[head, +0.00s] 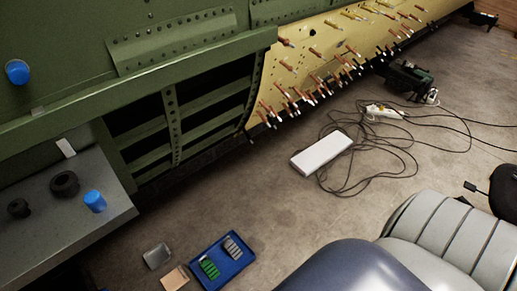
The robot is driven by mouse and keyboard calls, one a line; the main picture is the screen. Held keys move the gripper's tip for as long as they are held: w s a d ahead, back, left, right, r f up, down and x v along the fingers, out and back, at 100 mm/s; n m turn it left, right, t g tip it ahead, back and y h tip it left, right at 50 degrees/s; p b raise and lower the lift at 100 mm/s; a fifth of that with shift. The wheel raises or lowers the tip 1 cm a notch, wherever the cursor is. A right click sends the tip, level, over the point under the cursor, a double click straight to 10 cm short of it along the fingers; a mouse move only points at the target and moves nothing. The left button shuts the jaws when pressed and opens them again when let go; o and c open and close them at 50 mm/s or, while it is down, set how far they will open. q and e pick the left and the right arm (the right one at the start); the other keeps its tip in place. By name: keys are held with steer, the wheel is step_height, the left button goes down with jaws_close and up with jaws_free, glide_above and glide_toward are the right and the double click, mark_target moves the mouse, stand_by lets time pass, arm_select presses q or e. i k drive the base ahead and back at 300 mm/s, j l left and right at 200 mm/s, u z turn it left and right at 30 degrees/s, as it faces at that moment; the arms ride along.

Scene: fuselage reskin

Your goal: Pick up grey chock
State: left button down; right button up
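A grey ribbed piece (233,247), which looks like the grey chock, lies in a blue tray (238,268) on the floor at the bottom middle of the head view. A green ribbed piece (209,268) lies beside it in the same tray, to its lower left. The two pieces look apart. Neither of my grippers shows in the head view, so their distance from the tray and their state are hidden.
A grey clear-looking block (157,256) and a tan piece (175,278) lie left of the tray. A grey bench (60,232) holds dark rings and a blue cup (95,201). A white box (321,152) and loose cables lie right. The green fuselage (70,60) stands behind.

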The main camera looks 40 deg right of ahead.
mark_target(228, 244)
steer(key=z, duration=0.75)
